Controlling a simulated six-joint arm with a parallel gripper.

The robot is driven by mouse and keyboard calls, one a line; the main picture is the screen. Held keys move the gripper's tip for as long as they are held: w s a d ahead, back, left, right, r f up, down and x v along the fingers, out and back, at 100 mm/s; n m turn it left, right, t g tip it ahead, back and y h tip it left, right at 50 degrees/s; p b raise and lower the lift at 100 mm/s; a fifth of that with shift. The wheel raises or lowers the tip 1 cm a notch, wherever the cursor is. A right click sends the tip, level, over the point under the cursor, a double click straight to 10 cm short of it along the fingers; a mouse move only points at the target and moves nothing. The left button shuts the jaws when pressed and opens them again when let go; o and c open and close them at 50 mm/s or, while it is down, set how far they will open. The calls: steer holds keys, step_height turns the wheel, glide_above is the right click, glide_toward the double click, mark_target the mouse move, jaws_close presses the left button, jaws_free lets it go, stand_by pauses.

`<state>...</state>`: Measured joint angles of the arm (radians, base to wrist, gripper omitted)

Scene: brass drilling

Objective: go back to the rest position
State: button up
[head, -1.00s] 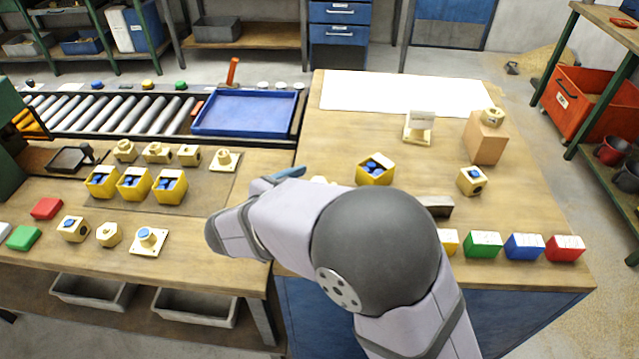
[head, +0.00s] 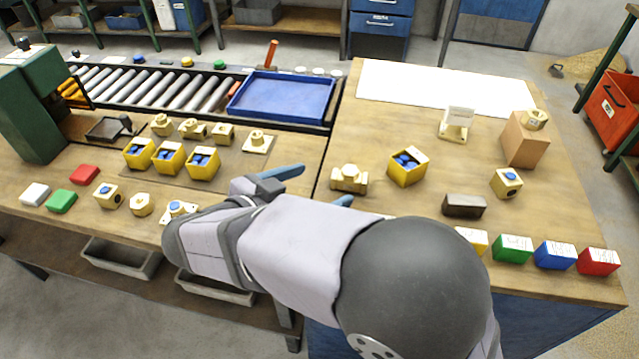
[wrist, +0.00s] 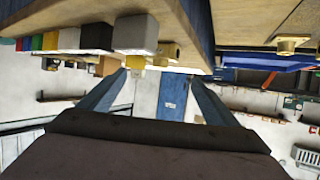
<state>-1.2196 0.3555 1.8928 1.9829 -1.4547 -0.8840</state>
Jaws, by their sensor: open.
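My gripper (head: 315,187) is over the front part of the bench in the head view. Its two blue fingers are spread apart with nothing between them. In the wrist view the open fingers (wrist: 158,80) also show empty, with the scene upside down. A brass valve-like fitting (head: 349,179) stands just right of the fingers, apart from them as far as I can tell. My arm hides part of a brass flange piece with a blue top (head: 178,208) and the bench's front edge.
A yellow bin with blue pieces (head: 408,166) and a dark block (head: 464,206) stand to the right. Several coloured boxes (head: 512,249) line the front right edge. A blue tray (head: 282,97) lies behind. Yellow bins (head: 170,158) stand left. Bare wood (head: 385,120) lies behind the fitting.

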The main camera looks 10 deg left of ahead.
stand_by(0.3)
steer(key=w+a+r+n+g+y+p, duration=0.1)
steer(key=w+a+r+n+y+p, duration=0.25)
steer(key=w+y+p, duration=0.4)
steer(key=s+d+f+n+g+y+p, duration=0.1)
steer(key=s+d+g+y+p, duration=0.2)
steer(key=s, duration=0.5)
steer(key=s+d+n+g+y+p, duration=0.1)
steer(key=s+g+y+p, duration=0.2)
steer(key=s+g, duration=0.35)
steer(key=s+d+f+g+h+b, duration=0.1)
steer(key=s+d+f+h+b, duration=0.15)
steer(key=d+f+b, duration=0.7)
steer(key=s+d+f+h+b, duration=0.2)
steer(key=d+f+h+b, duration=0.25)
steer(key=d+f, duration=0.85)
step_height(320, 180, up, 17)
steer(key=d+p, duration=0.2)
steer(key=p, duration=1.1)
steer(key=shift+d+f+p, duration=0.15)
steer(key=shift+d+p, duration=0.05)
steer(key=shift+p, duration=0.2)
